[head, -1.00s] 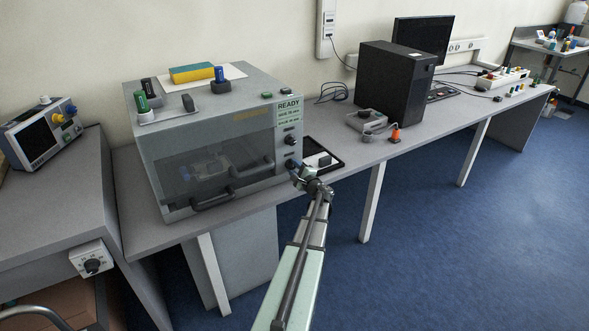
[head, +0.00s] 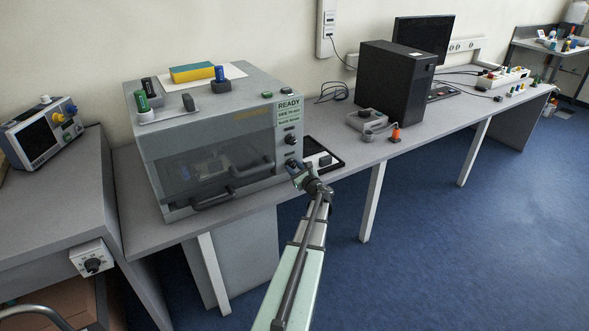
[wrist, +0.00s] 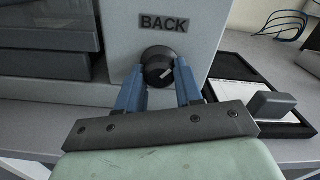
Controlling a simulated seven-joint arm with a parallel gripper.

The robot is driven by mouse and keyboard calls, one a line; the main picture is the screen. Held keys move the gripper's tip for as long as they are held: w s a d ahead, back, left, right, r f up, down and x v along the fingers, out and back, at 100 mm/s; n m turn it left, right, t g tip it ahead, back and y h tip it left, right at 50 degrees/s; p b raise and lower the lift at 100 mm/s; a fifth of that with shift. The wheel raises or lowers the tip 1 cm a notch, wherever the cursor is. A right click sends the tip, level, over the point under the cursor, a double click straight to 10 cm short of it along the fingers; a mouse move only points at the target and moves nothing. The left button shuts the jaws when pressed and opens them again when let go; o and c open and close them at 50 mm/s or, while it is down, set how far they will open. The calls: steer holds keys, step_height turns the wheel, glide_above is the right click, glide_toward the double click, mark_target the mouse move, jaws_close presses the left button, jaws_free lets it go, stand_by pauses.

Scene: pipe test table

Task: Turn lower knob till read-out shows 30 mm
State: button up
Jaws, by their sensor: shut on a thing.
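The lower knob (wrist: 160,68) is round and black with a white pointer mark, under a label reading BACK (wrist: 164,23) on the grey machine's front. In the wrist view my gripper (wrist: 159,78) has its blue fingers on either side of the knob, shut on it. The pointer mark slants toward upper right. In the head view my gripper (head: 297,168) is at the machine's lower right front and largely hides the lower knob. The green read-out (head: 289,111) shows READY; its smaller lines are too blurred to read surely.
The upper knob (head: 290,139) sits just above on the machine (head: 205,140). A black-rimmed tray (head: 338,165) with a dark block lies right of the machine. Door handles (head: 212,200) stick out at left. A black computer tower (head: 395,85) stands farther right.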

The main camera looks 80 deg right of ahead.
steer(key=shift+m, duration=0.5)
steer(key=o, duration=1)
steer(key=shift+o, duration=0.2)
steer(key=v, duration=1.4)
steer(key=shift+w+d+n, duration=0.1)
steer(key=shift+n, duration=0.2)
